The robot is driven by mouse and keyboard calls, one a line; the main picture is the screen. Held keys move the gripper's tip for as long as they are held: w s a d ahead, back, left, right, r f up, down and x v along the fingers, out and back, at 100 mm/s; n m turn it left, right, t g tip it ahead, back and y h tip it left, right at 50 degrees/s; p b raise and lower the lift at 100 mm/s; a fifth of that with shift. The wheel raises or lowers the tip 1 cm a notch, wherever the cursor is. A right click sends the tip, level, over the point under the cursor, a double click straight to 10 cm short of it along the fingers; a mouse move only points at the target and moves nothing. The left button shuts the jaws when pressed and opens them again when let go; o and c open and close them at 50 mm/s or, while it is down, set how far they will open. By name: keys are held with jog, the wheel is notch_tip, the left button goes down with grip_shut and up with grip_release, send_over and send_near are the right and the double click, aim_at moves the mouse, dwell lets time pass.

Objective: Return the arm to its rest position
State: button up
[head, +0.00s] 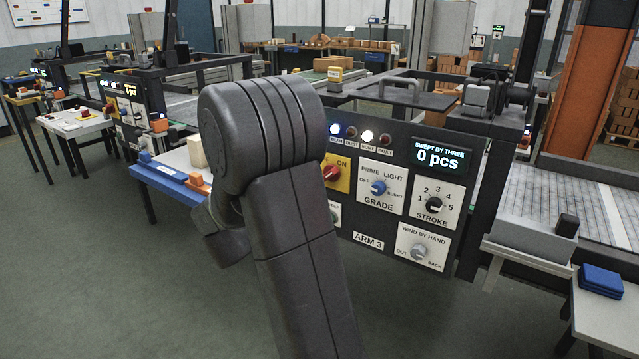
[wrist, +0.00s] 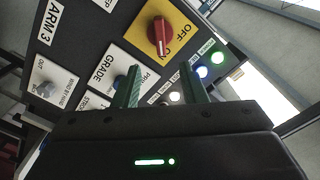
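My arm stands bent in front of the ARM 3 control panel (head: 388,243) in the head view, and it hides my gripper there. In the wrist view my gripper (wrist: 160,88) is open, its two green fingers apart with nothing between them. Beyond the fingers is the panel, with the red OFF/ON knob (wrist: 160,35) on its yellow plate. The blue GRADE knob (wrist: 120,82) is partly hidden by a finger. The head view also shows the red knob (head: 331,173), the blue knob (head: 378,187), the black STROKE knob (head: 434,204) and the grey WIND BY HAND knob (head: 418,251).
The panel display (head: 440,157) reads 0 pcs, and two of its lamps glow white. Blue pads (head: 601,281) lie on a white table (head: 606,318) at right. The floor at front left is clear.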

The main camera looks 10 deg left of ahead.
aim_at(325, 177)
jog(key=x, duration=1.3)
jog(key=shift+w+d, duration=0.1)
jog(key=shift+w, duration=0.2)
jog(key=shift+w+d, duration=0.1)
jog(key=shift+w, duration=0.1)
jog(key=shift+s+r+n+p, duration=0.25)
jog(key=shift+n+p, duration=0.65)
jog(key=shift+p, duration=0.25)
jog(key=n+p, duration=0.5)
jog(key=p, duration=0.1)
jog(key=shift+f+n+p, duration=0.2)
jog(key=shift+n+p, duration=1.1)
jog(key=shift+n, duration=0.1)
jog(key=shift+w+r, duration=0.1)
